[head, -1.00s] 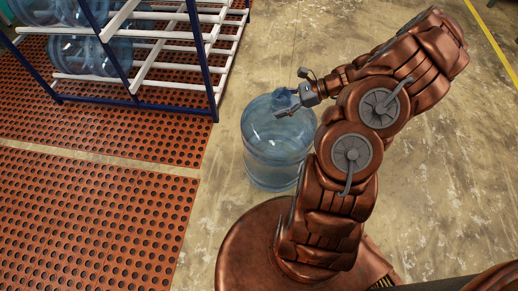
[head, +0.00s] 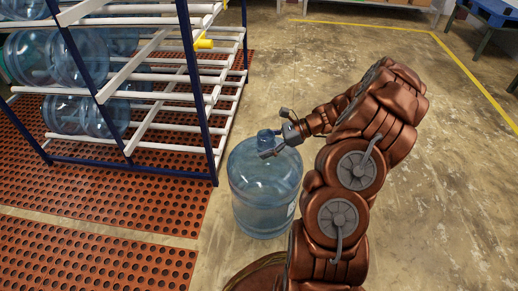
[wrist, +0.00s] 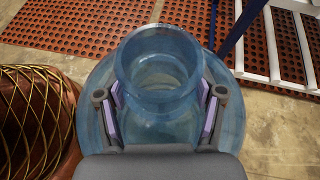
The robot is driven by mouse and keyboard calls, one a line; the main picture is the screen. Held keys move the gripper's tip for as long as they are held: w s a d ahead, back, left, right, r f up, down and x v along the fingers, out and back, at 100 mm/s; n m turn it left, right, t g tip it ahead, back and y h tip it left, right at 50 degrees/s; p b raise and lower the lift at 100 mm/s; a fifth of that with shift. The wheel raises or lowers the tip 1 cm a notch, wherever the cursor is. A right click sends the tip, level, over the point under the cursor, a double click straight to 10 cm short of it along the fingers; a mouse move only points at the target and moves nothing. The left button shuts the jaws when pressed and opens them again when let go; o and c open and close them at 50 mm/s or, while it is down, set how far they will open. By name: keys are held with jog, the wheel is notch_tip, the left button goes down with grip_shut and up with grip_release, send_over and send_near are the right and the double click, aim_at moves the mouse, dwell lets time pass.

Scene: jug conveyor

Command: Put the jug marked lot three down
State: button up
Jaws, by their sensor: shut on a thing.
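A large blue clear jug (head: 264,190) is upright in the head view, just right of the rack, over the concrete floor. A small pale label shows on its right side; I cannot read it. My gripper (head: 277,145) is shut on the jug's neck. In the wrist view my gripper (wrist: 162,105) has a finger pad on each side of the neck (wrist: 160,70), with the open mouth facing the camera. I cannot tell whether the jug's base touches the floor.
A blue-framed rack (head: 190,100) with white rails holds several jugs (head: 75,58) lying on their sides. Red perforated mats (head: 100,215) cover the floor at left. Bare concrete (head: 440,170) is clear at right.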

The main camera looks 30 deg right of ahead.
jog(key=shift+w, duration=0.25)
jog(key=shift+w+d+f+b, duration=0.15)
jog(key=shift+w+d+b, duration=0.2)
jog(key=shift+w, duration=0.25)
jog(key=shift+a+f+b, duration=0.2)
jog(key=shift+f+b, duration=0.05)
jog(key=shift+b, duration=0.1)
notch_tip(320, 180, down, 3)
jog(key=b, duration=0.3)
jog(key=shift+d, duration=0.1)
jog(key=shift+r, duration=0.1)
jog(key=o, duration=1.8)
jog(key=shift+c, duration=0.2)
